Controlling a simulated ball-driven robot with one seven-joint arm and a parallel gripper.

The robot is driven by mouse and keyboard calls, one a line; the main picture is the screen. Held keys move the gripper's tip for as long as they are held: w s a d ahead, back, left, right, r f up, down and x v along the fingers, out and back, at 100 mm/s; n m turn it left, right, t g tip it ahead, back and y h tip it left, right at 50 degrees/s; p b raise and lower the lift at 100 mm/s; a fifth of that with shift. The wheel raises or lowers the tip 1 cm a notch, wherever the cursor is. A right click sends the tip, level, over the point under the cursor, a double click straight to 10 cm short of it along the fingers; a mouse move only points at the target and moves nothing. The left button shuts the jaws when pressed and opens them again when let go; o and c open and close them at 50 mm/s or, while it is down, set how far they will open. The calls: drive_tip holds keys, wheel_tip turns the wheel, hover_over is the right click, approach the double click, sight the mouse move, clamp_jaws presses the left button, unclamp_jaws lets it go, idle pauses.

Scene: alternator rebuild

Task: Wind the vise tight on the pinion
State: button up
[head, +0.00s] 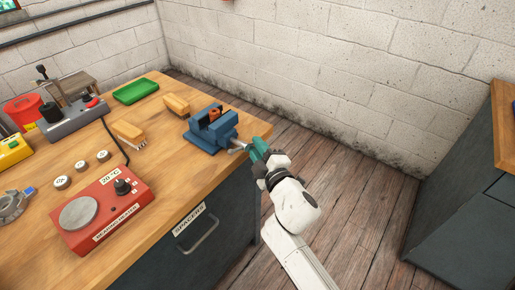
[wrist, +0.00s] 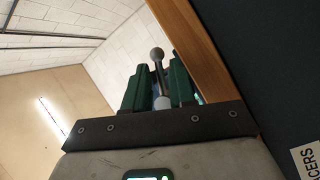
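The blue vise (head: 205,139) stands on the wooden bench near its right edge. A small orange-brown part, seemingly the pinion (head: 214,114), sits upright between its jaws. The vise's grey screw (head: 237,150) points out past the bench edge toward my gripper (head: 258,149). In the wrist view, a grey bar with a ball end (wrist: 157,54), the vise handle, lies between the green fingers of my gripper (wrist: 161,88). A second grey knob shows lower between them. The fingers are fairly close together, but I cannot tell whether they press on the handle. The fingers hide part of the handle in the head view.
Two brushes (head: 129,134) (head: 176,104), a green tray (head: 135,91) and a red hot plate (head: 101,207) lie on the bench (head: 165,180). A drawer handle (head: 201,236) sticks out below. The floor right of the bench is clear up to a dark cabinet (head: 455,190).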

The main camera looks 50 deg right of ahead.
clamp_jaws()
drive_tip(key=m+p, duration=0.1)
drive_tip(key=p, duration=0.1)
drive_tip(key=m+g+p, duration=0.1)
drive_tip(key=p, duration=0.1)
drive_tip(key=shift+s+a+f+m+y, duration=0.1)
drive_tip(key=shift+a+f+m+y, duration=0.2)
drive_tip(key=shift+f+y, duration=0.1)
drive_tip(key=shift+o, duration=1.2)
unclamp_jaws()
drive_tip(key=shift+d, duration=0.2)
